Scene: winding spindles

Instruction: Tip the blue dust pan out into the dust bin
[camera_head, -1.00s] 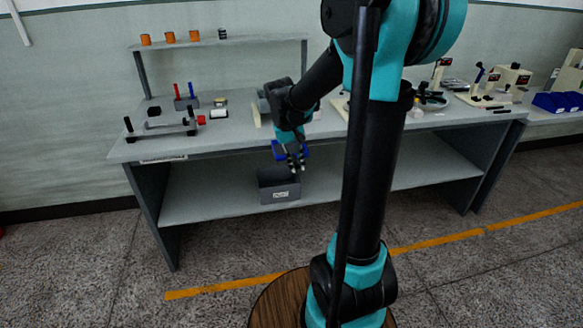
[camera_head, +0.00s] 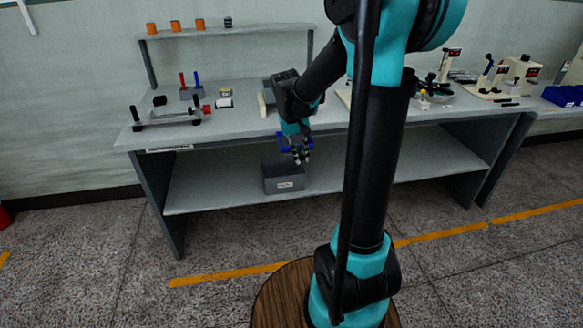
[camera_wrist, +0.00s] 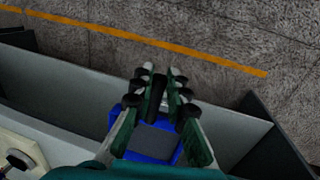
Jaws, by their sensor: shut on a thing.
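My gripper (camera_head: 300,157) is shut on the blue dust pan (camera_head: 284,144), in front of the bench's front edge. In the wrist view, my gripper's fingers (camera_wrist: 160,88) stand over the blue pan (camera_wrist: 121,125), with a dark grey rectangle framed by blue. I cannot tell whether this is the pan's inside or something beyond it. The dust bin (camera_head: 283,184) is a grey box with a white label on the lower shelf. The pan's exact tilt and contents cannot be made out.
The bench top (camera_head: 240,122) is close above and behind the pan. A black-posted fixture (camera_head: 168,117) and small parts stand on its left. The lower shelf (camera_head: 220,187) is clear beside the bin. Open floor (camera_head: 130,275) lies in front.

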